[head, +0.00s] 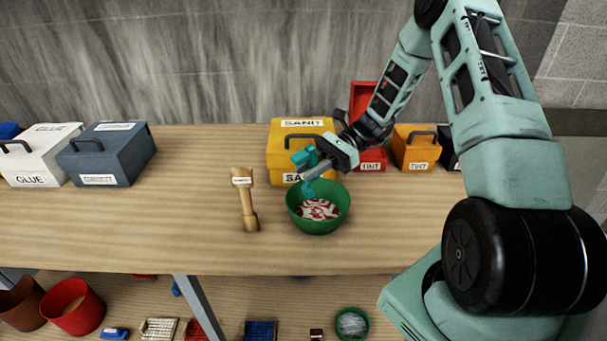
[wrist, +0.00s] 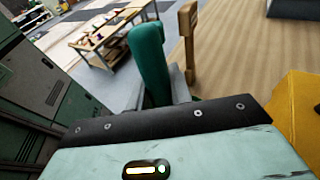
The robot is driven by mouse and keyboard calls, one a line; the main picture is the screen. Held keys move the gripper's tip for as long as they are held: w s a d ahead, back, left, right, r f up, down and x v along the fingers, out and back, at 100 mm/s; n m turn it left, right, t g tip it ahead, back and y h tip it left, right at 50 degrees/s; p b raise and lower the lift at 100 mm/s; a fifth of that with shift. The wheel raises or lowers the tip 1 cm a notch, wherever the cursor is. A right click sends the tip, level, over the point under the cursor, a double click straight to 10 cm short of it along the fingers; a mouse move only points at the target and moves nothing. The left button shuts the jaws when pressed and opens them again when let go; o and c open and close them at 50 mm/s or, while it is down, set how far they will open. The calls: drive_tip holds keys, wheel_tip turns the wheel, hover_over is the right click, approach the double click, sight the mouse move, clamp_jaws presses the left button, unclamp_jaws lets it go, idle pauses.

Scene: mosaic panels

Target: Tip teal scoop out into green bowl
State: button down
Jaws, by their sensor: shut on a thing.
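The teal scoop (head: 302,158) is held in my gripper (head: 316,170) above the back left part of the green bowl (head: 320,224). A teal part of it hangs below the fingers, close over the bowl's rim. Whether it touches the bowl, and what is in the scoop, I cannot tell. The bowl stands upright on the bench with red and white pieces inside. In the wrist view, the scoop (wrist: 150,65) stands up between the grey fingers of my gripper (wrist: 168,85). The bowl does not show there.
A yellow SAND box (head: 284,143) is close behind the bowl. Red (head: 371,165) and orange (head: 416,150) TINT boxes stand right. The bench's front left is clear.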

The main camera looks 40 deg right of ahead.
drive_tip(key=shift+d+f+y+b, duration=0.3)
drive_tip(key=shift+d+y+b, duration=0.5)
drive_tip(key=shift+y, duration=0.45)
drive_tip(key=shift+d+f+y+b, duration=0.25)
drive_tip(key=shift+d+y+b, duration=0.5)
drive_tip(key=shift+y, duration=0.55)
drive_tip(key=shift+d+f+y+b, duration=0.3)
drive_tip(key=shift+d+y+b, duration=0.3)
drive_tip(key=shift+d+y, duration=0.5)
drive_tip(key=shift+a, duration=0.15)
drive_tip(key=shift+r, duration=0.1)
